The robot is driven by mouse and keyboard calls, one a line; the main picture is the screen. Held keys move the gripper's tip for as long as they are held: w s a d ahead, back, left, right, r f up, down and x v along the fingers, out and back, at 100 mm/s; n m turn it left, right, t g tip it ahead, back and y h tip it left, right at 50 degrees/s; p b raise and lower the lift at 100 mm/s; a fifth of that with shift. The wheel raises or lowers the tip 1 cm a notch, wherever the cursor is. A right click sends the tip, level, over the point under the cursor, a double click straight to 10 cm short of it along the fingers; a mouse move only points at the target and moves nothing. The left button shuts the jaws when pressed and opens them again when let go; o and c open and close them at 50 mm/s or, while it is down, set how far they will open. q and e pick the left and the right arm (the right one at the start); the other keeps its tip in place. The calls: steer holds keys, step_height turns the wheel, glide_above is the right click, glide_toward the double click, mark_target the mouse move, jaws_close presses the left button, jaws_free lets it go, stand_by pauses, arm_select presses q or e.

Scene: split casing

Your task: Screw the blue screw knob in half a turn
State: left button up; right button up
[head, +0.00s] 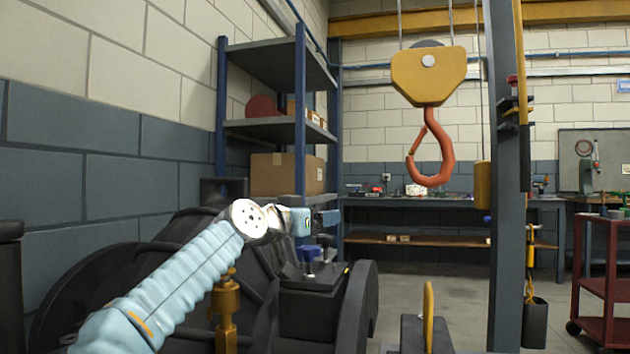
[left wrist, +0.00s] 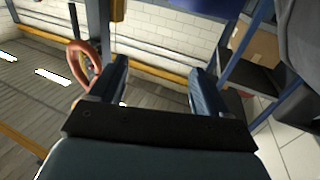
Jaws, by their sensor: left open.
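The blue screw knob (head: 308,253) stands on top of a dark block on the black casing (head: 240,285) in the head view. My left gripper (head: 302,222) is a little above the knob and apart from it. Its fingers are hard to make out in the head view. In the left wrist view the left gripper (left wrist: 160,80) shows two spread fingers with nothing between them. The knob does not show in the left wrist view. My right gripper is in neither view.
An orange crane hook (head: 430,165) hangs from a yellow block to the right of the casing. Shelves with a cardboard box (head: 285,174) stand behind it. A dark post (head: 505,200) rises at the right.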

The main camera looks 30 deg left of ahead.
arm_select(q)
steer(key=s+d+r+p, duration=0.1)
steer(key=s+d+r, duration=0.4)
steer(key=s, duration=0.4)
steer(key=shift+d+r+p, duration=0.2)
steer(key=shift+r+p, duration=0.2)
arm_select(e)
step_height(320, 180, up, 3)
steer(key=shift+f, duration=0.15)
